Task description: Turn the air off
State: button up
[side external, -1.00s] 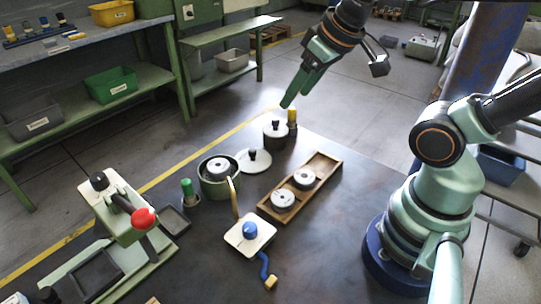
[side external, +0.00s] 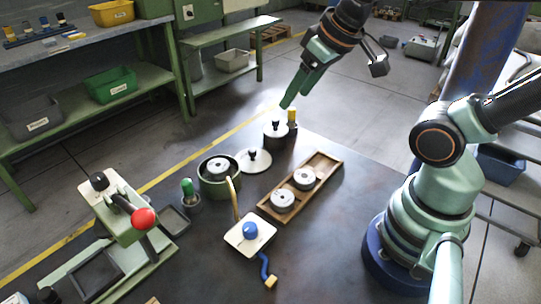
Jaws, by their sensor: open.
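A pale square block (side external: 241,240) with a round blue knob (side external: 250,230) sits on the dark table. A tan upright strip (side external: 234,197) rises at its back edge, and a short blue hose (side external: 264,266) runs from its front to a tan end piece. This looks like the air fitting; the knob's setting cannot be read. My gripper (side external: 286,104) is open and empty, high at the back of the table, well away from the knob. Its fingers point down and left, near a dark pot with a lid (side external: 276,136) and a yellow-topped piece (side external: 292,115).
A wooden tray (side external: 318,178) with two pale discs lies right of the block. A green pot (side external: 218,183), a loose lid (side external: 254,161) and a green-topped piece (side external: 188,190) stand behind it. A press with a red-knobbed lever (side external: 143,218) stands left. The front right tabletop is clear.

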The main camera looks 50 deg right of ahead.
jog(key=a+f+m+g, duration=0.3)
jog(key=a+f, duration=0.1)
jog(key=a, duration=0.4)
jog(key=m+g, duration=0.2)
jog(key=m, duration=0.2)
send_near(250, 227)
jog(key=f, duration=0.8)
jog(key=shift+w+f, duration=0.25)
jog(key=shift+f, duration=0.15)
grip_shut()
